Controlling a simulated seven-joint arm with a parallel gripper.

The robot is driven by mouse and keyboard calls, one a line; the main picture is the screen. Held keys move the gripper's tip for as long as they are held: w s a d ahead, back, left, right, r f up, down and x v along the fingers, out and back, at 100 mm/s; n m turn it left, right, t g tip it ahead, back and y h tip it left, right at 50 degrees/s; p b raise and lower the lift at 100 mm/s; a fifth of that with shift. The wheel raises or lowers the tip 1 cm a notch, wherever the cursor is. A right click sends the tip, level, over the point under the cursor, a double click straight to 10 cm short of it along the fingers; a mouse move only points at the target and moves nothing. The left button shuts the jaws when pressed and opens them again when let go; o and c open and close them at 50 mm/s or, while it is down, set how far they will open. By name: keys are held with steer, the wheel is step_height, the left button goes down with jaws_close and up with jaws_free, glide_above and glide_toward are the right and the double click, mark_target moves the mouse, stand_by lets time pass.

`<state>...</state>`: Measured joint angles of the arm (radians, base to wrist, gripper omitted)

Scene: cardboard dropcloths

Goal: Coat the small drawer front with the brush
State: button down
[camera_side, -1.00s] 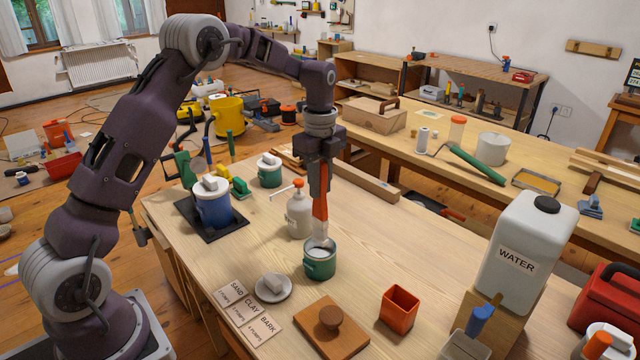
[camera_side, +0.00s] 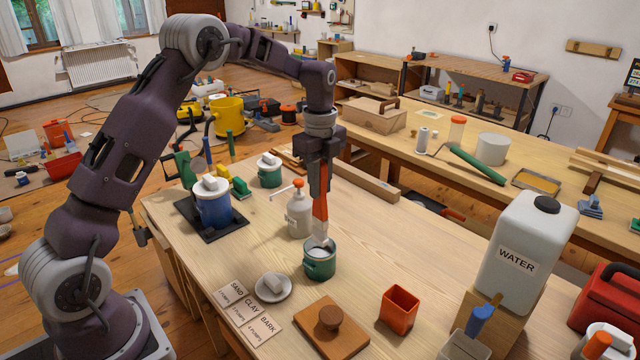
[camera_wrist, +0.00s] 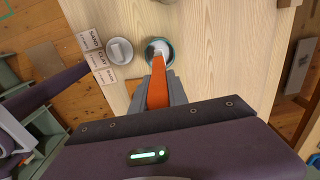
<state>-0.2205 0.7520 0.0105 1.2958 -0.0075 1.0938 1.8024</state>
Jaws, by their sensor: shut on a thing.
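My gripper (camera_side: 319,182) is shut on the orange handle of the brush (camera_side: 320,207) and holds it upright, bristles down. The brush tip is in the mouth of a small green pot (camera_side: 320,262) with pale contents; how deep it sits is hidden by the rim. In the wrist view the orange brush handle (camera_wrist: 158,85) runs down from the gripper to the green pot (camera_wrist: 150,47). The small drawer front (camera_side: 331,329), a brown wooden panel with a round knob, lies flat on the bench in front of the pot.
A white pump bottle (camera_side: 299,214) stands close behind the pot. A saucer with a white lump (camera_side: 273,288) and labelled cards (camera_side: 248,312) lie to its left. An orange square cup (camera_side: 399,306) and a water container (camera_side: 522,250) stand to the right. Bare bench lies between.

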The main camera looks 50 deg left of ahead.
steer(key=shift+r, duration=0.1)
step_height(320, 180, up, 5)
steer(key=shift+f, duration=0.1)
stand_by(0.5)
